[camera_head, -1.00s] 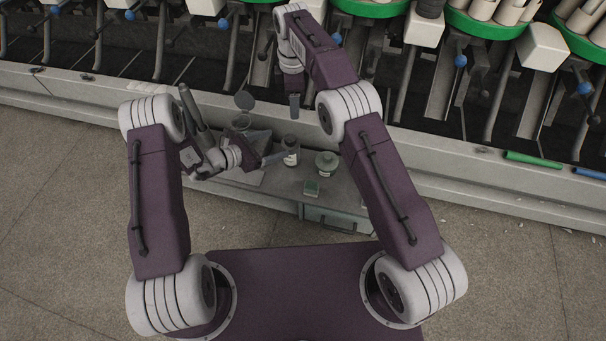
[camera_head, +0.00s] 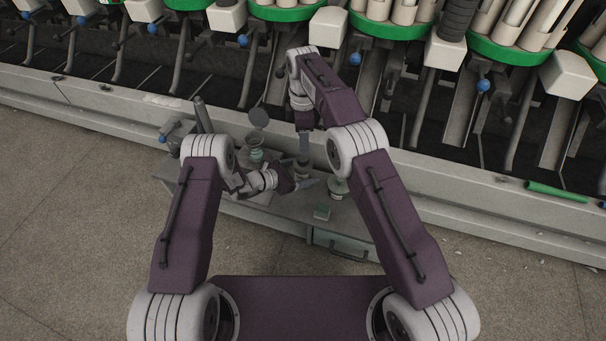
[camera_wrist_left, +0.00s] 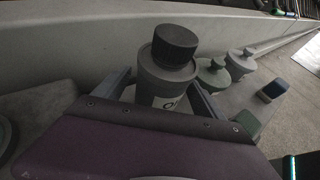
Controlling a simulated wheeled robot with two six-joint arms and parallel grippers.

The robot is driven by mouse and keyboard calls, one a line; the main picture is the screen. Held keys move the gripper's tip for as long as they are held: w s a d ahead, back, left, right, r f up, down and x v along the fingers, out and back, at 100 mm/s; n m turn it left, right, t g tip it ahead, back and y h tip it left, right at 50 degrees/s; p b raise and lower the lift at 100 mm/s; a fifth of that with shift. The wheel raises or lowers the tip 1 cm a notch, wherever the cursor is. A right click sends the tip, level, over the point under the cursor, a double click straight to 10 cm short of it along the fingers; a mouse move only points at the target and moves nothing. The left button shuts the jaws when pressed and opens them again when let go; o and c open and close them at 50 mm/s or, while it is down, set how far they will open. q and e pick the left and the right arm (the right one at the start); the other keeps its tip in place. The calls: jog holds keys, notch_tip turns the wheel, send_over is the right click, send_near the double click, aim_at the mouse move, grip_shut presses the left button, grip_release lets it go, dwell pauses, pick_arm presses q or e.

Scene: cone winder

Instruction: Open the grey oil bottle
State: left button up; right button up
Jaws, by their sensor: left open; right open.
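The grey oil bottle (camera_wrist_left: 158,85) stands upright with its dark ribbed cap (camera_wrist_left: 174,45) on, and part of a white label shows. In the head view the bottle (camera_head: 303,168) is small and partly covered by my arms. My left gripper (camera_head: 300,185) is open at the bottle. In the left wrist view its two fingers (camera_wrist_left: 160,92) stand apart on either side of the bottle body, below the cap; whether they touch it I cannot tell. My right gripper (camera_head: 304,145) is open and points down just above the bottle, in the head view only.
Lidded pots (camera_wrist_left: 240,62) stand beside the bottle, one showing in the head view (camera_head: 338,187). A small green block (camera_head: 322,211) lies near the front edge of the bench (camera_head: 285,215). The winder with green rings (camera_head: 395,25) runs along the back.

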aim_at(303, 157)
pick_arm(q)
grip_shut()
pick_arm(e)
jog(key=m, duration=1.2)
jog(key=shift+m, duration=0.3)
jog(key=m, duration=1.2)
jog(key=shift+m, duration=0.3)
jog(key=m, duration=0.3)
jog(key=shift+m, duration=0.3)
jog(key=m, duration=1.1)
jog(key=shift+m, duration=0.3)
jog(key=m, duration=0.4)
jog(key=shift+m, duration=0.3)
notch_tip(303, 157, down, 8)
jog(key=shift+f, duration=0.1)
jog(key=shift+c, duration=0.3)
